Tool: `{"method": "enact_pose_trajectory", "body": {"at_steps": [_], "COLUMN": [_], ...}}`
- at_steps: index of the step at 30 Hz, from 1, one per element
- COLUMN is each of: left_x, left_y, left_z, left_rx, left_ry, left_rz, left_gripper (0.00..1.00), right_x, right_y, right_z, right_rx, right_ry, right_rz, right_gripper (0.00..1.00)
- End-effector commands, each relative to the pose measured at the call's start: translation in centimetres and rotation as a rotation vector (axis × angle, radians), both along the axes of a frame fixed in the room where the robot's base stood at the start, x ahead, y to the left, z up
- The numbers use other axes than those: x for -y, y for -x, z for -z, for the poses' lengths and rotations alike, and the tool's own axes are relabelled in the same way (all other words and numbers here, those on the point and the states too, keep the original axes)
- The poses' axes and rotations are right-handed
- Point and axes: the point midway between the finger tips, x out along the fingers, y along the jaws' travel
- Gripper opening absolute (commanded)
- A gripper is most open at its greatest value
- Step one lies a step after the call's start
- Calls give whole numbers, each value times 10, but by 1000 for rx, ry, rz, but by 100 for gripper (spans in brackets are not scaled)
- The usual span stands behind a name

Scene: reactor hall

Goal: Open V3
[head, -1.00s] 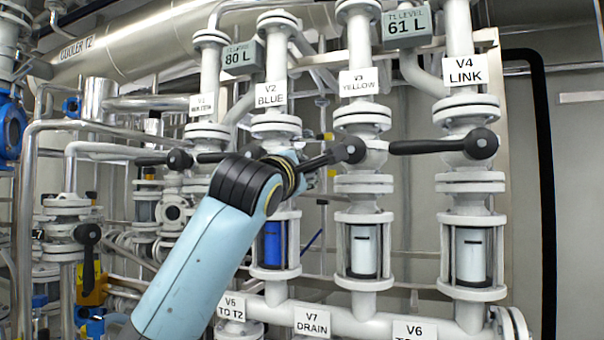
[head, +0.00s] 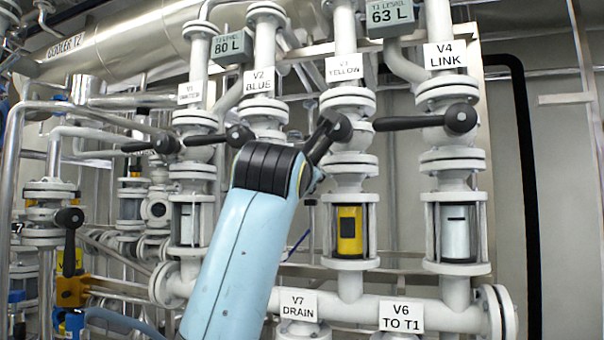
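V3 (head: 352,172) is the white valve under the "YELLOW" label (head: 342,69). Its black lever (head: 322,138) slants steeply down and left from its round hub. The sight glass below V3 (head: 349,232) is filled with yellow. My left arm comes up from the bottom, left of centre, and its black wrist is just below the lever's lower end. Only a sliver of my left gripper (head: 313,180) shows behind the wrist. Its fingers are hidden, so I cannot tell whether they hold the lever. My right gripper is not in view.
V4's lever (head: 425,122) lies level, pointing left towards V3. V2's lever (head: 208,138) also lies nearly level. V4's sight glass (head: 457,232) looks pale. The T1 display (head: 390,14) reads 63 L; the other display (head: 231,46) reads 80 L. A manifold pipe (head: 350,300) runs below.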

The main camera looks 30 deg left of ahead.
Motion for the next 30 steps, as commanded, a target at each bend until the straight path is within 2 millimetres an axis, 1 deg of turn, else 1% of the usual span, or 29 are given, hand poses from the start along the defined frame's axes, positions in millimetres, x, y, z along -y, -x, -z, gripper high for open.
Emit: {"method": "enact_pose_trajectory", "body": {"at_steps": [1,11,12,18,19,26,29,30], "left_x": [0,0,0,0,0,0,0,0], "left_y": [-1,-1,-1,0,0,0,0,0], "left_z": [6,6,6,3,3,1,-5,-10], "left_rx": [-14,-14,-15,-8,-7,-3,0,2], "left_ry": [4,3,2,2,2,2,1,2], "left_rz": [-2,-3,-3,-3,-2,-2,-2,-3], "left_gripper": [0,0,16,43,45,45,45,45], "right_x": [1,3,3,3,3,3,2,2], "right_y": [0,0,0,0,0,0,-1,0], "right_z": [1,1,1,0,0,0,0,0], "right_rx": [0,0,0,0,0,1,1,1], "right_ry": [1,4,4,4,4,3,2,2], "right_rz": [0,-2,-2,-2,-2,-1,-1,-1], "right_gripper": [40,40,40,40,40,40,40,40]}}
